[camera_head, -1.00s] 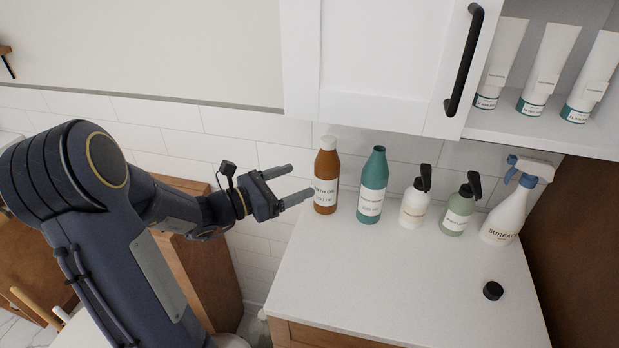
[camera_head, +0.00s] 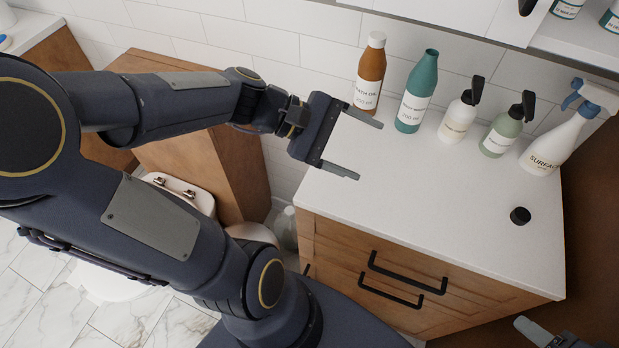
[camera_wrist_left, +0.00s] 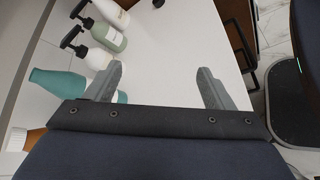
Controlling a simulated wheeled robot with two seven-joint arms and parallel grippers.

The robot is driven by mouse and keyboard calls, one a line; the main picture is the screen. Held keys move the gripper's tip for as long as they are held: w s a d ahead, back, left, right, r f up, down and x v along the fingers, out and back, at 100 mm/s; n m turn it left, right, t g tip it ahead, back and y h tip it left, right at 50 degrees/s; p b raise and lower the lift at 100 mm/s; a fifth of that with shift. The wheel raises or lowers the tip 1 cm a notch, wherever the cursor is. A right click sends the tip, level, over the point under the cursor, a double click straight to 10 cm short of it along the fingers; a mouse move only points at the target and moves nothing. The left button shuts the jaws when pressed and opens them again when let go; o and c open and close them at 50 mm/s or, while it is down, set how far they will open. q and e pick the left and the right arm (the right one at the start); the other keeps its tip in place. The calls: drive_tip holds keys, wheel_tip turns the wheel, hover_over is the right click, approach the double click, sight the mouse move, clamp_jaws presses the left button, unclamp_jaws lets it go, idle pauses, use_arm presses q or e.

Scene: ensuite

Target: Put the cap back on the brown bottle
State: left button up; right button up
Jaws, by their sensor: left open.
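The brown bottle (camera_head: 369,75) stands upright at the back left of the counter, with a white top on its neck. A small black cap (camera_head: 520,215) lies on the counter toward the right. It also shows at the top edge of the left wrist view (camera_wrist_left: 158,3). My left gripper (camera_head: 367,150) is open and empty over the counter's left end, in front of the brown bottle and apart from it. In the left wrist view its two fingers (camera_wrist_left: 161,70) are spread with bare counter between them. A grey part of what looks like my right gripper (camera_head: 536,331) shows at the bottom right, mostly cut off.
A teal bottle (camera_head: 416,92) with no visible cap stands right of the brown one. A white pump bottle (camera_head: 460,118), a green pump bottle (camera_head: 502,136) and a spray bottle (camera_head: 556,143) continue the row. The front of the counter (camera_head: 420,200) is clear.

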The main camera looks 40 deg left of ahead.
use_arm(q)
drive_tip(key=s+a+f+m+y, duration=0.1)
drive_tip(key=s+f+m+y, duration=0.1)
drive_tip(key=s+m, duration=0.3)
drive_tip(key=s+a+f+m+y, duration=0.1)
drive_tip(key=s+f+m+y, duration=0.1)
drive_tip(key=s+m+y, duration=0.3)
drive_tip(key=m, duration=0.3)
drive_tip(key=shift+a+f+g, duration=0.15)
drive_tip(key=shift+a+g, duration=0.15)
drive_tip(key=shift+g, duration=0.1)
